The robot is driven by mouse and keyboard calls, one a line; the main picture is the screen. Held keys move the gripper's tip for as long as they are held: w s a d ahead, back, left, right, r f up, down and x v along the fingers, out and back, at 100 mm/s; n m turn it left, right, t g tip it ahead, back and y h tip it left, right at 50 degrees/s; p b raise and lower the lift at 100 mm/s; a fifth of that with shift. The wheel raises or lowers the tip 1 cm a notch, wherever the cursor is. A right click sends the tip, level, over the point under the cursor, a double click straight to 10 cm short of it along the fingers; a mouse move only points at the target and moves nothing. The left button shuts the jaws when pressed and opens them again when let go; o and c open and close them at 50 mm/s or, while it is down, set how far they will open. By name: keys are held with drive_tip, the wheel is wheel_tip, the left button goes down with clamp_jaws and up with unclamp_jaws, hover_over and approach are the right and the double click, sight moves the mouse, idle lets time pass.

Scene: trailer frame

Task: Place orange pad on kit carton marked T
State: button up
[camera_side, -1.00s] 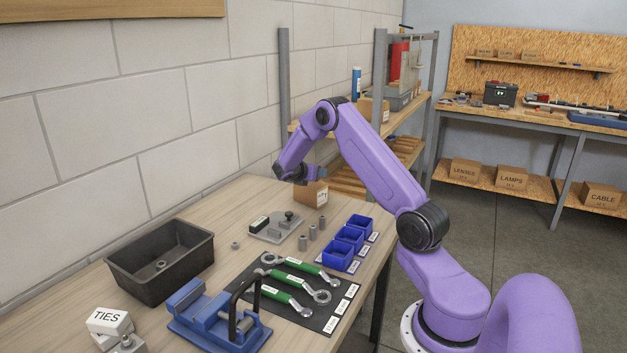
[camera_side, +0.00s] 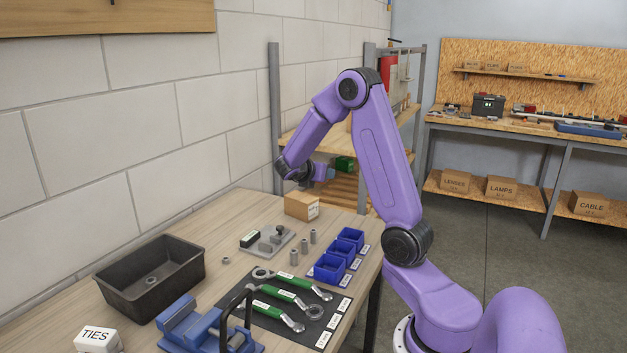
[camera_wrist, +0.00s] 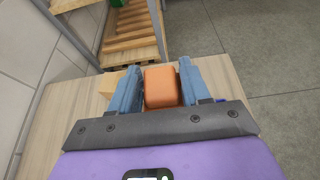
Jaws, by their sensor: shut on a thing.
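In the wrist view an orange pad (camera_wrist: 161,87), a block with rounded edges, sits between the two blue-grey fingers of my gripper (camera_wrist: 158,85), which is shut on it. In the side view my gripper (camera_side: 324,174) is raised above the far end of the workbench, and the pad cannot be made out there. A small brown carton (camera_side: 301,206) with a white label stands on the bench below and slightly left of my gripper. The label's marking is too small to read. The carton also shows partly behind the left finger in the wrist view (camera_wrist: 108,85).
Blue bins (camera_side: 330,267), a grey fixture plate (camera_side: 268,242) and metal posts stand nearer on the bench. A black tray (camera_side: 150,278), green-handled wrenches on a dark mat and a blue vise (camera_side: 195,330) lie closer. A wooden shelf rack (camera_side: 340,160) stands beyond the bench.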

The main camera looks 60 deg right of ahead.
drive_tip(key=w+d, duration=0.2)
drive_tip(key=d, duration=0.1)
hover_over(301, 196)
drive_tip(key=s, duration=0.1)
drive_tip(key=f, duration=0.5)
drive_tip(key=a+f, duration=0.1)
drive_tip(key=f, duration=0.2)
drive_tip(key=shift+f, duration=0.15)
drive_tip(key=shift+w+d+f, duration=0.3)
drive_tip(key=shift+d+f, duration=0.05)
drive_tip(key=shift+f, duration=0.25)
drive_tip(key=shift+w+f, duration=0.1)
drive_tip(key=shift+f, duration=1.5)
drive_tip(key=shift+f, duration=0.1)
drive_tip(key=o, duration=1.1)
